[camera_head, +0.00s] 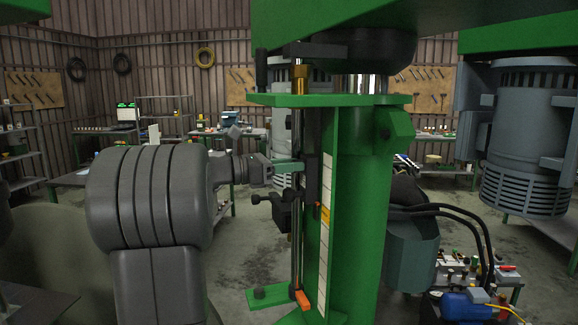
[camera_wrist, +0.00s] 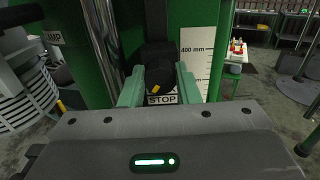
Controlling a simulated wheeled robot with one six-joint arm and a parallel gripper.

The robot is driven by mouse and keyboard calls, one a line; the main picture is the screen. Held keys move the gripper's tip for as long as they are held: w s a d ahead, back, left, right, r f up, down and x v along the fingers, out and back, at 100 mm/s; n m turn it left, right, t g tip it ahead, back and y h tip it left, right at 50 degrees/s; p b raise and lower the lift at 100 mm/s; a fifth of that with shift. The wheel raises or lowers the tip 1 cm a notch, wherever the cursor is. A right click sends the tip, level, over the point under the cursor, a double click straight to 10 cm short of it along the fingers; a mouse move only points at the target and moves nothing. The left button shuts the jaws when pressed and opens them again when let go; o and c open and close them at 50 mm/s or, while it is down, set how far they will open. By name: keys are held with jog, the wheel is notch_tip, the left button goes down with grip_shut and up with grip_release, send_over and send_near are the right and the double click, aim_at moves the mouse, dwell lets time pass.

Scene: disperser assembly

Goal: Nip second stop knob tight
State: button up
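My gripper (camera_wrist: 160,72) has a green fingertip on each side of a black stop knob (camera_wrist: 160,77) with a yellow mark. The knob nearly fills the gap; I cannot tell whether both fingers touch it. A STOP label (camera_wrist: 161,99) shows just below it. In the head view my gripper (camera_head: 289,166) reaches from the left to the upper black stop block (camera_head: 311,172) on the upright rod; its knob is hidden there. A lower black stop with its own knob (camera_head: 279,211) sits on the rod below my gripper.
The green column (camera_head: 360,220) stands right behind the rod, with a white scale strip (camera_head: 325,240) beside it. A green top plate (camera_head: 330,100) lies above my gripper. An orange piece (camera_head: 303,299) is at the rod's foot. Black hoses (camera_head: 450,212) hang at the right.

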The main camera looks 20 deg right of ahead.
jog(key=c, duration=0.4)
jog(key=shift+o, duration=0.2)
jog(key=m+b, duration=0.2)
jog(key=m, duration=0.1)
jog(key=m+b, duration=0.1)
jog(key=m, duration=0.1)
jog(key=shift+s+f+m+b, duration=0.1)
jog(key=shift+f+m+b, duration=0.1)
jog(key=shift+m+b, duration=0.2)
jog(key=m+b, duration=0.4)
jog(key=m, duration=0.1)
jog(key=shift+s+f, duration=0.1)
jog(key=m+b, duration=0.5)
jog(key=m, duration=0.1)
jog(key=shift+f+m, duration=0.1)
jog(key=shift+m, duration=0.2)
jog(key=shift+m+b, duration=1.55)
jog(key=shift+m, duration=0.75)
